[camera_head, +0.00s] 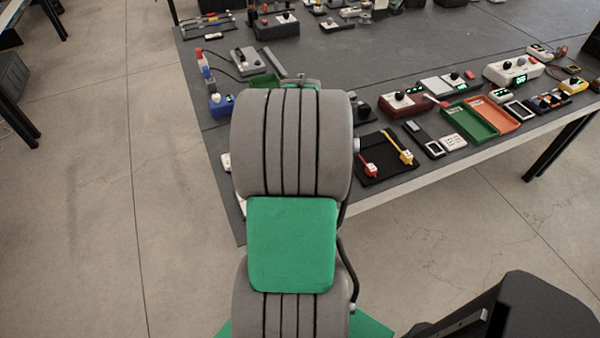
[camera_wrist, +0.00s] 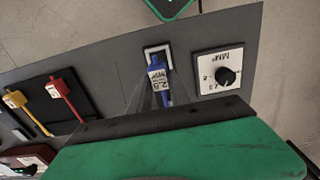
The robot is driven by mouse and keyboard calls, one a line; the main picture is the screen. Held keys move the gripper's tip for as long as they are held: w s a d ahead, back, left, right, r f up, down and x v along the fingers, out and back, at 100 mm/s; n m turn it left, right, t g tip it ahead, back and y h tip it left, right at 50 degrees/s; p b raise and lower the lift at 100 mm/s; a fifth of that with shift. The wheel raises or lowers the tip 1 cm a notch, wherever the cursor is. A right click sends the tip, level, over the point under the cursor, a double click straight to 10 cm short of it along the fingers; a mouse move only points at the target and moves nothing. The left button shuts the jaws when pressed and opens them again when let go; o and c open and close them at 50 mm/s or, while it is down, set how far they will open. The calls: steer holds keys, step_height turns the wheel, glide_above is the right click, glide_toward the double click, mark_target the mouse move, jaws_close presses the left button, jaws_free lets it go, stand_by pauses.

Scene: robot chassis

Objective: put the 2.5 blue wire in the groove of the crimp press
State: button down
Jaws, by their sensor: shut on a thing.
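The blue wire (camera_wrist: 155,62) with a white 2.5 label shows at the middle of the wrist view. My gripper (camera_wrist: 161,97) is shut on it, with blurred, see-through-looking fingers on either side. The wire's far end overlaps a white-framed dark slot (camera_wrist: 149,49), which looks like the groove of the crimp press. I cannot tell whether the wire lies inside the slot or above it. Right of it is a white panel with a black dial (camera_wrist: 227,76) marked MM². In the head view my arm hides the gripper and the wire.
A black pad (camera_head: 382,172) holds a yellow wire (camera_head: 402,150) and a red wire (camera_head: 371,168); both also show left in the wrist view. A maroon box (camera_head: 405,103), a green tray (camera_head: 470,121) and an orange tray (camera_head: 494,113) stand farther right. The table's edge is close.

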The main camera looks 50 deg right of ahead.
steer(key=shift+f+b, duration=1.2)
steer(key=shift+f, duration=1.1)
steer(key=shift+f, duration=0.1)
steer(key=shift+f, duration=0.35)
steer(key=shift+f+b, duration=0.4)
steer(key=shift+f, duration=0.1)
steer(key=c, duration=1.1)
jaws_free()
steer(key=shift+c, duration=0.2)
step_height(320, 180, up, 8)
steer(key=shift+f, duration=0.1)
